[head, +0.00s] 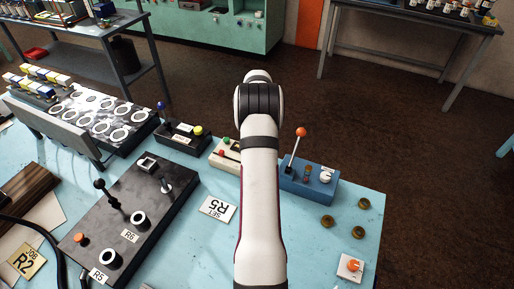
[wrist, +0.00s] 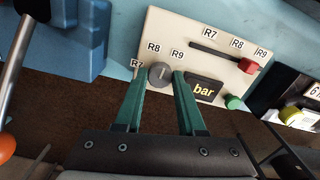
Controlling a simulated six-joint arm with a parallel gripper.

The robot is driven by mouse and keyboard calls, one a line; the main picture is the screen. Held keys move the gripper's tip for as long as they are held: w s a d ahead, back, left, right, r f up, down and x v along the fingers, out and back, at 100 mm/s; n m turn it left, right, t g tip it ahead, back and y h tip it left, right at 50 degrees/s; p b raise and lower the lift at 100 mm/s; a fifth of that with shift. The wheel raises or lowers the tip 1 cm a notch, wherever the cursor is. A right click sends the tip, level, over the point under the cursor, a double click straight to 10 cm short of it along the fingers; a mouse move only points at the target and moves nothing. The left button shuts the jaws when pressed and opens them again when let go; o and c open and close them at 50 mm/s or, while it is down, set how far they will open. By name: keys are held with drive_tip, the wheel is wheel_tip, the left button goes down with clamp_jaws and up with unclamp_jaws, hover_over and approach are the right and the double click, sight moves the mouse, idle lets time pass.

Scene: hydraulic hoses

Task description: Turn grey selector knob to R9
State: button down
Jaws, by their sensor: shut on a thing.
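The grey selector knob (wrist: 160,75) is on a cream panel (wrist: 178,32), with labels R7, R8 and R9 around it. R7 is at its left and partly covered by a finger, R8 is above it, and R9 is at its upper right. My gripper (wrist: 159,80) has its two green fingers on either side of the knob, shut on it. I cannot clearly tell which label the knob points to. In the head view, the cream panel (head: 226,154) shows left of my arm, which hides the knob and gripper.
The same panel has a red-handled slider (wrist: 248,66) with its own R7 to R9 labels, a "bar" display (wrist: 203,90) and a green button (wrist: 233,102). A blue box (head: 308,184) with an orange-tipped lever (head: 300,132) stands right of my arm.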

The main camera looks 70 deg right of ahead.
drive_tip(key=m, duration=0.4)
drive_tip(key=shift+m, duration=0.7)
drive_tip(key=c, duration=0.5)
unclamp_jaws()
wheel_tip(320, 180, up, 16)
drive_tip(key=shift+f, duration=0.1)
